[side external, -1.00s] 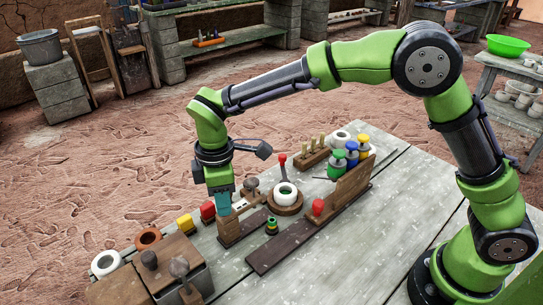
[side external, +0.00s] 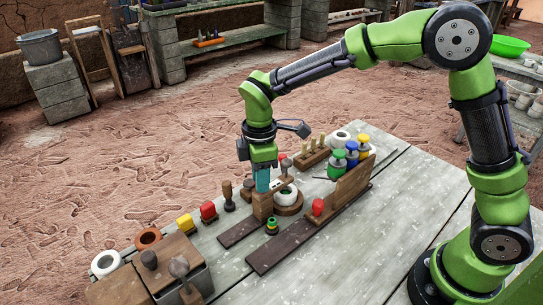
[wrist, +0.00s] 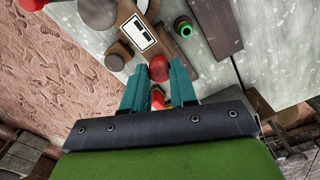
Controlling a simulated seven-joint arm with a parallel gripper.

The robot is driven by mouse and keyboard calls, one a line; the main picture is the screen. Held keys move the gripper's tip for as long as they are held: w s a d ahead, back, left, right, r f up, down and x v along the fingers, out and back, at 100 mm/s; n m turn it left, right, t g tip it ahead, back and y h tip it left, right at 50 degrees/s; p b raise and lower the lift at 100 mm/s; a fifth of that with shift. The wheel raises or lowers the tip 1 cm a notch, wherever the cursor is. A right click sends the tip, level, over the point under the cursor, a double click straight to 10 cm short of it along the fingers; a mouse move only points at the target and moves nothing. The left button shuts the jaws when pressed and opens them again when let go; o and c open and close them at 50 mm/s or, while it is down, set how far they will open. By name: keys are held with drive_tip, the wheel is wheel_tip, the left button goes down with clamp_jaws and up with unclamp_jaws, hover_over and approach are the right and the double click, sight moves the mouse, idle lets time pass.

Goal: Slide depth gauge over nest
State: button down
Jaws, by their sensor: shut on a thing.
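A wooden block with an arm reaching out from it, seemingly the depth gauge (side external: 263,206), stands upright in the side view. Its arm and dark knob extend above a round wooden base with a white ring, seemingly the nest (side external: 290,208). The arm partly hides the ring; exact centring cannot be told. My gripper (side external: 262,188) points down with its teal fingers shut on the gauge's top. In the wrist view, my gripper (wrist: 158,75) has a red rounded part between its tips, and the gauge's white slotted plate (wrist: 138,32) lies just ahead.
A dark strip (side external: 242,228) lies left of the gauge and a longer dark board (side external: 290,245) in front. A small green-and-black piece (side external: 271,228) stands between. Coloured-top items (side external: 345,157) stand right.

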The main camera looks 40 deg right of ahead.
drive_tip(key=shift+d, duration=0.35)
drive_tip(key=c, duration=1.1)
unclamp_jaws()
drive_tip(key=shift+r, duration=0.1)
drive_tip(key=shift+o, duration=1.1)
drive_tip(key=shift+a, duration=0.1)
wheel_tip(320, 180, up, 17)
drive_tip(key=s+d+f+m+t+y, duration=0.1)
drive_tip(key=s+d+f+m+t, duration=0.1)
drive_tip(key=s+d+m, duration=0.3)
drive_tip(key=s+d+f+m+t+y, duration=0.1)
drive_tip(key=s+d+m+t, duration=0.4)
drive_tip(key=s+m, duration=0.7)
drive_tip(key=shift+s+d+f, duration=0.35)
drive_tip(key=shift+s+d, duration=0.1)
drive_tip(key=shift+d, duration=0.15)
